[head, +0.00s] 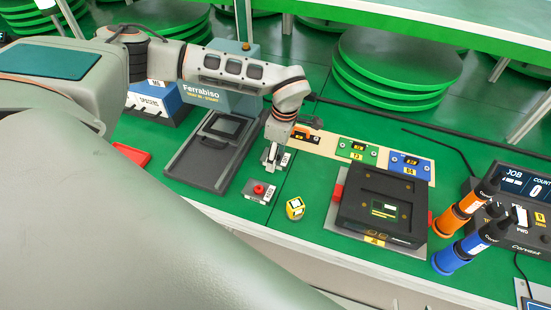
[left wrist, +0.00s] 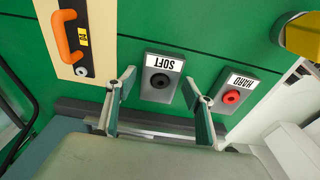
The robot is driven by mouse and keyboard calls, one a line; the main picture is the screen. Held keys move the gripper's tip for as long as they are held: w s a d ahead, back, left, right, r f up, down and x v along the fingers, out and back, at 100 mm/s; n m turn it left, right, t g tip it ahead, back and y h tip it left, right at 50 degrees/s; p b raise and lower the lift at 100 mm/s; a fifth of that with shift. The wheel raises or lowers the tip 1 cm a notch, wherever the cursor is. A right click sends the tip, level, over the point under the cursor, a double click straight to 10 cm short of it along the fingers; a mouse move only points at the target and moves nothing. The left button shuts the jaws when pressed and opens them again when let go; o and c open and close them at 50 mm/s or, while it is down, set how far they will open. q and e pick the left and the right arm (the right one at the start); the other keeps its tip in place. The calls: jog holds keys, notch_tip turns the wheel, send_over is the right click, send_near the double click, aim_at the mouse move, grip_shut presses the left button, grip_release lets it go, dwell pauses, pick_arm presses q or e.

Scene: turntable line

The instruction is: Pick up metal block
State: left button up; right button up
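No object marked as a metal block shows. Two small grey blocks are the closest match. One has a black knob and a SOFT label (head: 285,159) (left wrist: 159,87); the other has a red knob and a HARD label (head: 258,191) (left wrist: 231,97). Both stand on the green table. My left gripper (head: 270,163) (left wrist: 158,78) is open and empty, pointing down beside the SOFT block. In the left wrist view the SOFT block appears between its fingers, and the HARD block is just outside the right finger. I cannot tell the height gap. My right gripper is not in view.
A yellow block with white faces (head: 295,208) lies near the front edge. A dark grey tray (head: 196,172) is at the left, a black box (head: 379,205) at the right. Orange (head: 446,221) and blue (head: 447,259) cylindrical tools stand farther right. Bare green table separates them.

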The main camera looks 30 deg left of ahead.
pick_arm(q)
jog(key=c, duration=0.9)
jog(key=shift+r, duration=0.15)
notch_tip(320, 180, up, 20)
jog(key=shift+p, duration=0.35)
